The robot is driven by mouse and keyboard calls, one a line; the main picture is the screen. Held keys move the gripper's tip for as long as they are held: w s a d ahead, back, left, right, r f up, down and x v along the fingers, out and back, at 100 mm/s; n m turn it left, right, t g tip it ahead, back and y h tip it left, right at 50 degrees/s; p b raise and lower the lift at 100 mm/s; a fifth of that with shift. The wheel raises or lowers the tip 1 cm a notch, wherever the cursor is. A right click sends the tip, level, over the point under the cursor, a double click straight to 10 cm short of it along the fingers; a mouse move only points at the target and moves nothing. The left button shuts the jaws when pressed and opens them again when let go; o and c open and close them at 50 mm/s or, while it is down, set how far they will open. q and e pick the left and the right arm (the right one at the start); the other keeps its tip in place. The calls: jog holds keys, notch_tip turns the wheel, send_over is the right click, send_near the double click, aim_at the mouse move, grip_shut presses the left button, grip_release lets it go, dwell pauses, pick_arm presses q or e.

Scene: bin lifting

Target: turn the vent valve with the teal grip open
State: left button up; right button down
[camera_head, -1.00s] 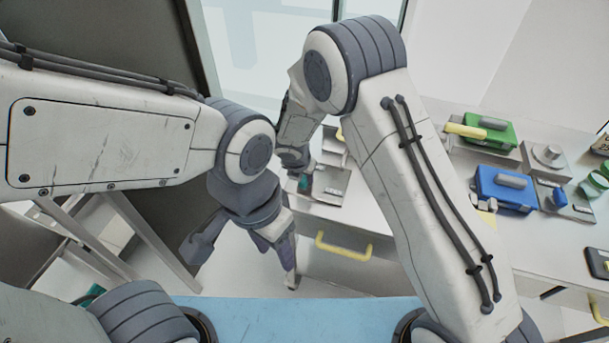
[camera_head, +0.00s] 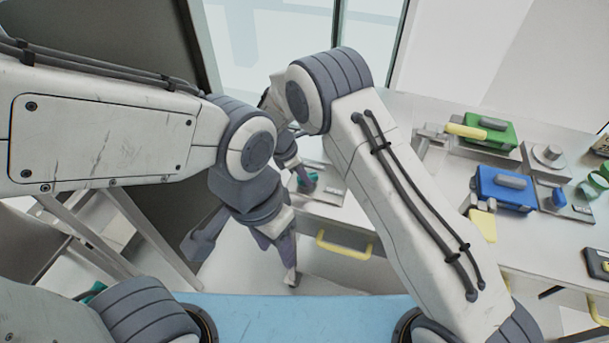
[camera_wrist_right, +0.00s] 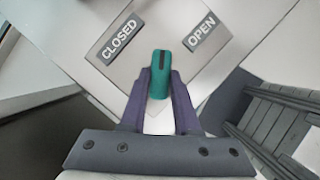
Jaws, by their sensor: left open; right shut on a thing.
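The vent valve's teal grip (camera_wrist_right: 159,82) shows in the right wrist view between the purple fingers of my right gripper (camera_wrist_right: 160,88), which is shut on it. The dark mark on the grip points between the CLOSED label (camera_wrist_right: 118,39) on the left and the OPEN label (camera_wrist_right: 201,32) on the right. My left gripper (camera_head: 291,272) is open and empty, hanging low in front of the bench.
A yellow drawer handle (camera_head: 343,246) sits on the bench front near my left gripper. A blue box (camera_head: 505,190), a green box (camera_head: 487,130) and a black device (camera_head: 597,264) stand on the bench at right. A dark panel (camera_head: 105,60) stands at the left.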

jog(key=m+g+b, duration=0.1)
jog(key=m, duration=0.3)
jog(key=shift+w+g, duration=0.15)
jog(key=shift+g, duration=0.25)
jog(key=shift+m+g+b, duration=0.6)
jog(key=shift+m, duration=1.1)
jog(key=shift+w, duration=0.1)
jog(key=c, duration=0.6)
grip_release()
jog(key=shift+c, duration=0.2)
jog(key=shift+r, duration=0.1)
jog(key=b+v, duration=0.2)
jog(key=v, duration=0.8)
jog(key=shift+r, duration=0.15)
